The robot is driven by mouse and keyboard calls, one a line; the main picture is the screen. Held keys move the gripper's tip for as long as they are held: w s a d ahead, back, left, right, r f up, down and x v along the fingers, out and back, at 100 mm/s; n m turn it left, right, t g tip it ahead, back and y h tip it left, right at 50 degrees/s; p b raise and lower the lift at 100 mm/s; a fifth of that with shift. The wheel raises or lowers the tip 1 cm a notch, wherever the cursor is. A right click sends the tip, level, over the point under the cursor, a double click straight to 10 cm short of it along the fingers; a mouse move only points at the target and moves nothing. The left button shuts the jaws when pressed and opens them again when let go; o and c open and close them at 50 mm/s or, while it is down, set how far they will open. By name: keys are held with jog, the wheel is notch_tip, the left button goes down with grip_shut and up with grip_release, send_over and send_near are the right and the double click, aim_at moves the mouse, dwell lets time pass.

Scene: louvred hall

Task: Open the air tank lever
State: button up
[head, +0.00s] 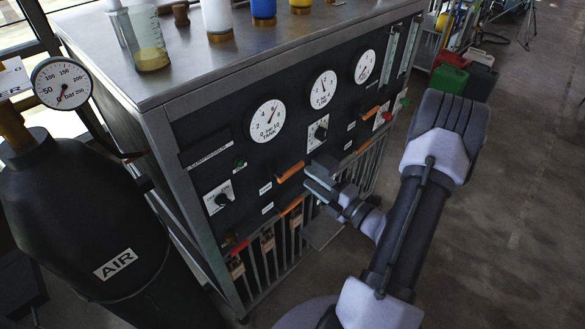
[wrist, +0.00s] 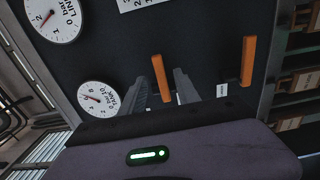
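Several orange levers stick out of the dark front panel of a metal cabinet. One orange lever (head: 290,172) sits below a gauge marked TANK (head: 267,121) in the head view. My gripper (head: 312,181) is at the panel, close to the right of this lever. In the wrist view, an orange lever (wrist: 161,72) shows between the two grey fingers of my open gripper (wrist: 169,86). I cannot tell whether a finger touches it. A second orange lever (wrist: 248,61) lies to the right. The small lever labels are too small to read.
A black cylinder marked AIR (head: 85,220) with a pressure gauge (head: 62,83) stands at the left. A beaker (head: 149,40) and several bottles stand on the cabinet top (head: 190,62). A green can (head: 448,78) is at the back right. The floor (head: 510,200) at right is clear.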

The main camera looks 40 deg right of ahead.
aim_at(298, 169)
jog(key=shift+w+a, duration=0.15)
jog(key=shift+w, duration=1.45)
jog(key=shift+w+a, duration=0.15)
jog(key=shift+w, duration=1.4)
jog(key=shift+s, duration=0.1)
grip_shut()
